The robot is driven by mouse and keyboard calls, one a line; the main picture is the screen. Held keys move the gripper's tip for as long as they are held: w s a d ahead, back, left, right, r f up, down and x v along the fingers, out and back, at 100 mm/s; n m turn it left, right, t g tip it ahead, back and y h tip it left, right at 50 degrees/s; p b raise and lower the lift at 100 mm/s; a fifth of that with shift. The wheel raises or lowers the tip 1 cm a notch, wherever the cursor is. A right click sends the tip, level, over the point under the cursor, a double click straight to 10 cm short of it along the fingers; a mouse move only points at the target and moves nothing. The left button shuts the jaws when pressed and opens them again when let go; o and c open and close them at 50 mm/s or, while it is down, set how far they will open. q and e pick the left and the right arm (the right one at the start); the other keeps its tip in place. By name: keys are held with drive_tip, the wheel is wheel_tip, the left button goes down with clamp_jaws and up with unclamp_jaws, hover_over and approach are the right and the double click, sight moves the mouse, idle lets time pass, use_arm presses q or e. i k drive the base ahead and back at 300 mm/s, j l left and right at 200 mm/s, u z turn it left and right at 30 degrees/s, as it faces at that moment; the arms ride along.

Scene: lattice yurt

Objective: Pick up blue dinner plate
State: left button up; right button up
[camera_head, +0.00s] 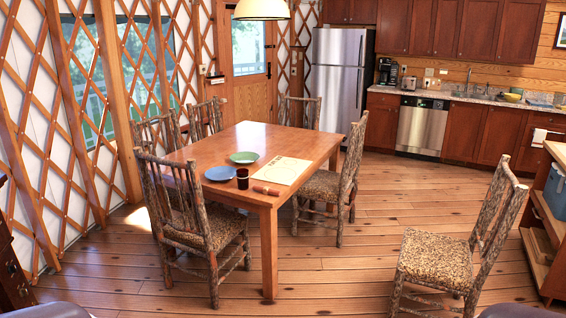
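The blue dinner plate (219,174) lies flat near the left edge of a wooden dining table (290,143). A green plate or shallow bowl (244,157) sits just behind it. A dark cup (242,179) stands close to its right side. Neither of my grippers shows in the head view. The table is some way ahead of me, with bare floor in front of it.
A pale paper sheet (283,170) and a small brown roll (265,190) lie right of the cup. Rustic chairs ring the table, one (195,215) at its near left. Another chair (450,260) stands at right, beside a wooden cart (550,230). Floor (345,275) between is clear.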

sight(219, 175)
drive_tip(key=i, duration=2.25)
drive_tip(key=i+l+u, duration=0.1)
drive_tip(key=i, duration=1.05)
